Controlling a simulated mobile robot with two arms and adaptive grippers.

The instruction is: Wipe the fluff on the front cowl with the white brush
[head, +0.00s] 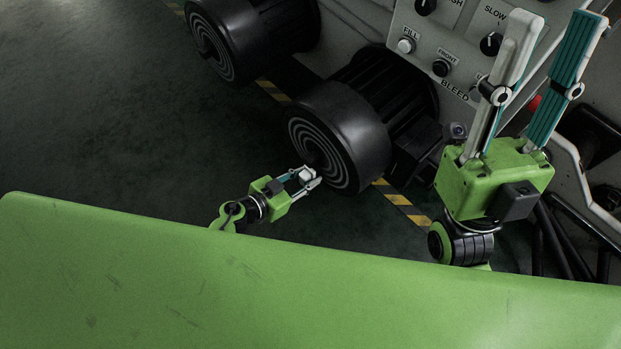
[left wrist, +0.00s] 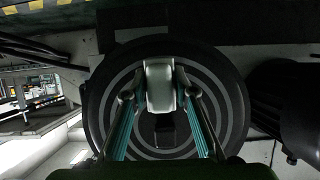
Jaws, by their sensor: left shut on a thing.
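My left gripper (head: 308,179) is shut on a small white block, the white brush (head: 304,175). The brush also shows between the fingertips in the left wrist view (left wrist: 160,86). They are at the round face of the nearer black motor cowl (head: 338,137), low on its left side in the head view. In the left wrist view the ringed cowl face (left wrist: 232,100) fills the background behind the brush. I cannot tell whether the brush touches it. I cannot make out any fluff. My right gripper (head: 556,40) is raised, open and empty, fingers pointing up.
A second black cowl (head: 222,45) is at the upper left. A control panel (head: 455,52) with knobs and labels is behind, near my right gripper. Yellow-striped marking (head: 398,199) runs on the dark floor. The floor at left (head: 90,110) is clear.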

